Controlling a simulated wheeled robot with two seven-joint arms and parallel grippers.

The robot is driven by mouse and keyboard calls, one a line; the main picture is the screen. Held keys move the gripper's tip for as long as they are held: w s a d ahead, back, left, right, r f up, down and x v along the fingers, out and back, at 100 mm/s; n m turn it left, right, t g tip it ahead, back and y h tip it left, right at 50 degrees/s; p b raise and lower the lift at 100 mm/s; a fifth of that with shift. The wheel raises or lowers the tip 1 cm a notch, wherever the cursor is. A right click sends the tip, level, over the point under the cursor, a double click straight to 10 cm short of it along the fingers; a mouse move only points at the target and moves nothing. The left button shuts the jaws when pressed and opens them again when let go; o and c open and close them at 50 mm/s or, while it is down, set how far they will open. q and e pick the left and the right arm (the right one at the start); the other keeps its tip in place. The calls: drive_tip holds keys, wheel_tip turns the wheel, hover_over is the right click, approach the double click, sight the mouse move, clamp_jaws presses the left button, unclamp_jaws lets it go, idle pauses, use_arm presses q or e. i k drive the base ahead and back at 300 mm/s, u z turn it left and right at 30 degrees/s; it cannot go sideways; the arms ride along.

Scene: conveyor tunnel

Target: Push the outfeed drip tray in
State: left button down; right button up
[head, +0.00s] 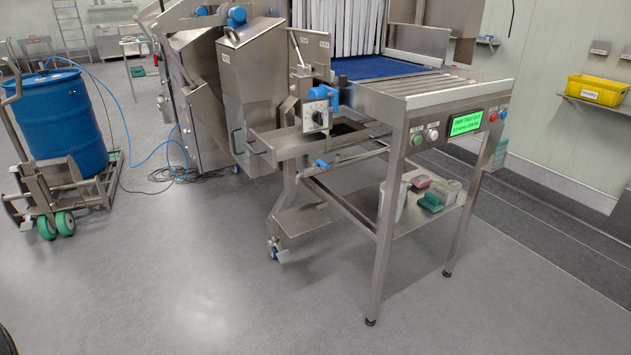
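The outfeed drip tray (283,148) is a shallow steel tray in the head view. It sticks out to the left from under the outfeed table (420,92), below the roller section. A bar handle (252,142) is on its left end. Its inside is dark and partly hidden by a dial box (317,115). A green display (465,123) on the table's front seems to read "DRIP TRAY OUT", with a smaller line too small to read. Neither of my grippers is in view.
A blue drum (62,118) stands on a wheeled trolley at the left. A blue hose and dark cables lie on the floor behind. A lower shelf (405,215) under the table holds several small items. The grey floor in front is clear.

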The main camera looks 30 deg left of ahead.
sight(278, 145)
drive_tip(key=u, duration=1.1)
drive_tip(key=i, duration=1.7)
drive_tip(key=z, duration=0.7)
